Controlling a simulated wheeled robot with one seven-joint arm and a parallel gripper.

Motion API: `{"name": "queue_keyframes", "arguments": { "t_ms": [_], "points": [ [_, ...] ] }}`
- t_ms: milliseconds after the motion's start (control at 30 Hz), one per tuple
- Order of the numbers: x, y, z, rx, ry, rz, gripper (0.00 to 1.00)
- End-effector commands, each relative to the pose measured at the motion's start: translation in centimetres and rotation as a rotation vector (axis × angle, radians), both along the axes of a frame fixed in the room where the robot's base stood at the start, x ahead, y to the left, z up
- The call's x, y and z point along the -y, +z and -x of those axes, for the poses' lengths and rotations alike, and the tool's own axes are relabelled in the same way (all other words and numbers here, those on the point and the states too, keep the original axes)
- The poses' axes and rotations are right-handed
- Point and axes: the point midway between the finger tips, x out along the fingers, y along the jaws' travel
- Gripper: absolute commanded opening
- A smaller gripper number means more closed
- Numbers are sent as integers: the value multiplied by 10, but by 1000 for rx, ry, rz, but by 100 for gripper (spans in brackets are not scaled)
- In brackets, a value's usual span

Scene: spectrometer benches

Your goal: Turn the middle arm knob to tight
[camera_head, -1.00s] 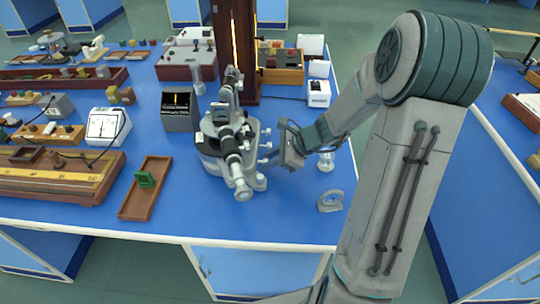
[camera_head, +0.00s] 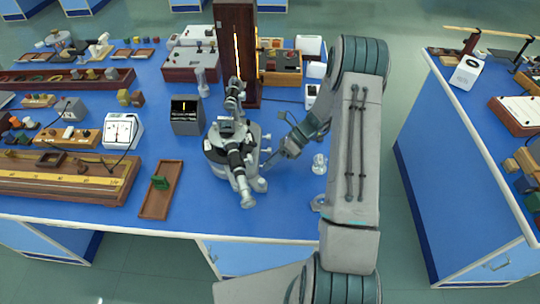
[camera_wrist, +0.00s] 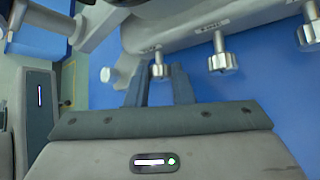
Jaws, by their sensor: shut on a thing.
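The spectrometer (camera_head: 219,158) is a grey instrument with dark telescope tubes, standing upright on the blue bench. My gripper (camera_head: 270,160) is at its right side, low near the base. In the wrist view a row of silver ribbed knobs sticks out from a grey arm with small labels. My gripper's two dark fingers (camera_wrist: 158,76) are around the leftmost visible knob (camera_wrist: 158,69) and shut on it. A second knob (camera_wrist: 222,61) and a third knob (camera_wrist: 308,36) are to its right, untouched. The labels are too small to read.
A small glass piece (camera_head: 319,163) stands right of my gripper, close to my arm. A wooden tray (camera_head: 155,205) with a green block and a dark box (camera_head: 187,115) are left of the spectrometer. A tall brown post (camera_head: 237,50) stands behind it. An aisle separates another bench (camera_head: 425,150).

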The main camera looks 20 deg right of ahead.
Motion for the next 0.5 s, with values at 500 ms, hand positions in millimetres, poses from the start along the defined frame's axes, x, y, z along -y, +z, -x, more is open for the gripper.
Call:
{"name": "queue_keyframes", "arguments": {
  "t_ms": [500],
  "points": [
    [2,-5,-8,-366,-4,-122,0]
  ]
}}
